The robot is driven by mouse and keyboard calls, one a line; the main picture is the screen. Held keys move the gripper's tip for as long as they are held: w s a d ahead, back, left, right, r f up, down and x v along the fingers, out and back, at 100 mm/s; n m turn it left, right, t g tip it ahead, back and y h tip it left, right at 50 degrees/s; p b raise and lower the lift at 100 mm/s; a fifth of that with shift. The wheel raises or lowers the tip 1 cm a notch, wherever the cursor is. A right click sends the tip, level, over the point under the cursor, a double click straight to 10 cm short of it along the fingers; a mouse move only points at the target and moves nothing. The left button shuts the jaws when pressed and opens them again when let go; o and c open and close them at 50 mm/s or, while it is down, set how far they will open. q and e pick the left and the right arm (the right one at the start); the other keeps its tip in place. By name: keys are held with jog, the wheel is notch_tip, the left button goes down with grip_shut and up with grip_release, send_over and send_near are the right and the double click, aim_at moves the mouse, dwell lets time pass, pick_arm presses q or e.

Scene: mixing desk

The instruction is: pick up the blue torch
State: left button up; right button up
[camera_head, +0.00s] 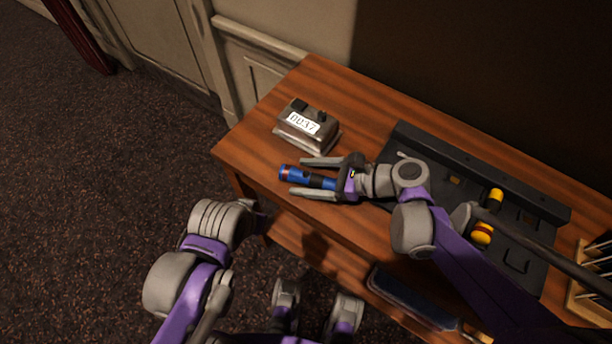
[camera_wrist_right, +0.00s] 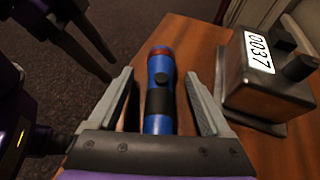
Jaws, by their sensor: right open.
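The blue torch (camera_head: 309,178) lies on the wooden desk near its left front edge. It has a black grip section and a red ring at its far end. My right gripper (camera_head: 308,176) is open, with one finger on each side of the torch. In the right wrist view the torch (camera_wrist_right: 160,88) lies between the two open fingers (camera_wrist_right: 163,100), with a visible gap on both sides. Its near end is hidden behind the gripper's palm. My left arm (camera_head: 205,260) is at the lower left, off the desk; whether its gripper is open cannot be made out.
A metal box labelled 0037 (camera_head: 307,125) stands just behind the torch, and right of it in the wrist view (camera_wrist_right: 265,80). A black tray (camera_head: 545,207) with yellow items lies to the right. A wooden rack (camera_head: 590,290) is at the far right. Bare desk (camera_head: 345,90) lies behind the box.

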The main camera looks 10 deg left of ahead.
jog(key=shift+w+a+f, duration=0.1)
jog(key=shift+a+f, duration=0.15)
jog(key=shift+a, duration=0.35)
grip_shut()
